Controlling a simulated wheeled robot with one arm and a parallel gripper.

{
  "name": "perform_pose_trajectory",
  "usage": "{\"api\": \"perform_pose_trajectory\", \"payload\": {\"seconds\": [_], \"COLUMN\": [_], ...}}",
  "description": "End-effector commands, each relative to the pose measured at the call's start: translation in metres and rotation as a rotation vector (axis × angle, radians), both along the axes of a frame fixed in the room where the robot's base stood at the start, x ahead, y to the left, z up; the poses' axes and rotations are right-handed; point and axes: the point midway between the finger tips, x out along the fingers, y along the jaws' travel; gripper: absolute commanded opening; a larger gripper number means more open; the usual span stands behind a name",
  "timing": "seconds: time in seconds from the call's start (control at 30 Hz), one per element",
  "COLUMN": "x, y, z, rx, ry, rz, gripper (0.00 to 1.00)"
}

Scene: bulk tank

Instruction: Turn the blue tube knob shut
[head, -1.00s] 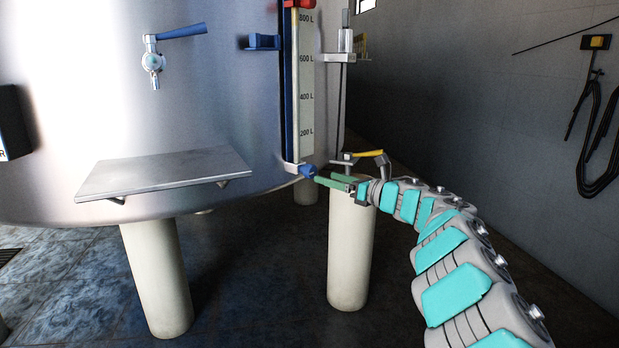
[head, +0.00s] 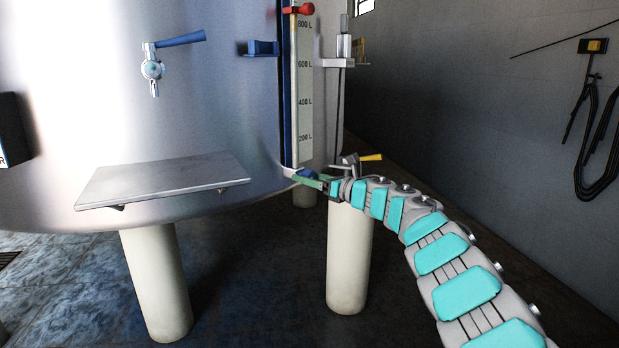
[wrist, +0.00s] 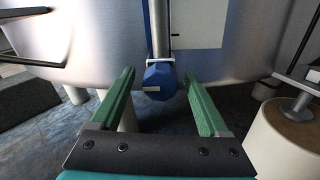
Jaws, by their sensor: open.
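The blue tube knob (wrist: 160,82) sits at the foot of the blue-edged level tube (wrist: 159,35) on the tank. In the wrist view it lies between and a little beyond the tips of my two green fingers, with space on both sides. It has a pale mark on its front. In the head view the knob (head: 306,173) is partly hidden by my gripper (head: 311,180), which reaches in from the right. My gripper also shows in the wrist view (wrist: 160,80); it is open and empty.
The steel tank (head: 60,100) has a tap with a blue lever (head: 181,40) and a steel shelf (head: 160,180). A red slider (head: 299,9) sits high on the scale. A yellow-handled valve (head: 370,158) is just behind my arm. Pale legs (head: 348,260) stand below.

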Motion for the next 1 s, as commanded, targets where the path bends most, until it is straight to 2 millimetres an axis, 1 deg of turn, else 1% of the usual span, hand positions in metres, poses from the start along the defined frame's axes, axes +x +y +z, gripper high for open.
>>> {"api": "perform_pose_trajectory", "payload": {"seconds": [0.3, 1.0], "x": [0.0008, 0.0006], "y": [0.0007, 0.0008], "z": [0.0000, -0.0001], "rx": [0.000, 0.000], "ry": [0.000, 0.000], "rz": [-0.001, 0.000], "gripper": [0.78, 0.00]}}
